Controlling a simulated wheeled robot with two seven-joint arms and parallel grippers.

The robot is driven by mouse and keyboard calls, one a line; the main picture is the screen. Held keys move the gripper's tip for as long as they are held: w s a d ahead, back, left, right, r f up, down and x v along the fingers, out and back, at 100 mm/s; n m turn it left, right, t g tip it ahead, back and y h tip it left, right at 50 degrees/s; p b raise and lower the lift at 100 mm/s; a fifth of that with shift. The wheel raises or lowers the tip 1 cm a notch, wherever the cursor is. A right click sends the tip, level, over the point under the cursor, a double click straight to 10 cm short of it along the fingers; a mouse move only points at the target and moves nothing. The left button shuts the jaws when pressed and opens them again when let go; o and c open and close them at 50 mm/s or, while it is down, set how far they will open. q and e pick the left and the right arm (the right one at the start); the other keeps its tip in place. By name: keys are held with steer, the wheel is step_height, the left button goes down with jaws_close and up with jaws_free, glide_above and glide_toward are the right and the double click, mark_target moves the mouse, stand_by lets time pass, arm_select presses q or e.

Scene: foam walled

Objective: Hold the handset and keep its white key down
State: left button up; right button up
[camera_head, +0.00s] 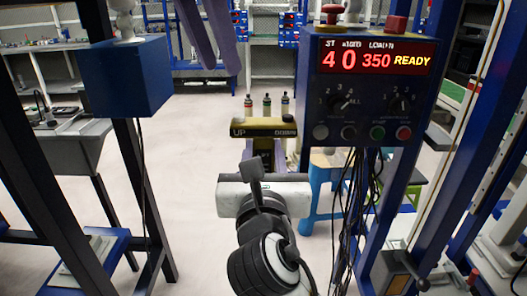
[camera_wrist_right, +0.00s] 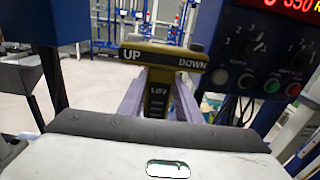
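The handset (camera_head: 264,127) is a yellow and black T-shaped unit with UP and DOWN on its crossbar. The handset is upright in front of my right wrist. I cannot make out the white key. My left gripper (camera_head: 226,72) shows only as two purple fingers at the top; their gap is unclear.
A dark blue control box (camera_head: 365,85) on the right reads 40, 350 and READY, with knobs and coloured buttons; cables hang below it. A blue box (camera_head: 125,77) stands at left. Several blue posts flank the area. A blue stool (camera_head: 322,190) and small bottles (camera_head: 266,105) are behind.

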arm_select(q)
jaws_close()
stand_by(1.5)
